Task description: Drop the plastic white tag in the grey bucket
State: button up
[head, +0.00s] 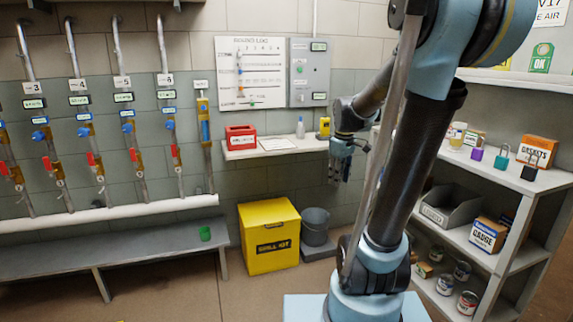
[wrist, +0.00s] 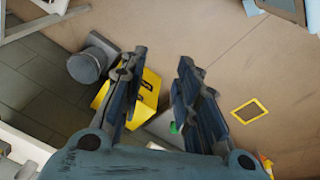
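The grey bucket (head: 316,228) stands on a low block by the back wall, just right of the yellow bin. It also shows at the upper left of the wrist view (wrist: 84,68), left of my gripper. My gripper (head: 341,176) hangs in the air near the right end of the small wall shelf, above and a little right of the bucket. In the wrist view its two fingers (wrist: 162,68) are wide apart with nothing held between them. I cannot make out a loose white plastic tag; white number plates (head: 78,85) hang on the wall pipes.
The yellow bin (head: 269,239) sits beside the bucket. The wall shelf (head: 290,148) carries a red box, a sheet, a bottle and a yellow item. A stocked rack (head: 468,238) stands at right.

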jog(key=s+f+m, duration=0.4)
jog(key=s, duration=0.6)
jog(key=s+f+m, duration=0.4)
jog(key=s+f, duration=0.1)
jog(key=s, duration=0.6)
jog(key=shift+d+f+t, duration=0.2)
jog(key=shift+f+t, duration=0.1)
jog(key=shift+w+f, duration=0.2)
jog(key=shift+w, duration=0.2)
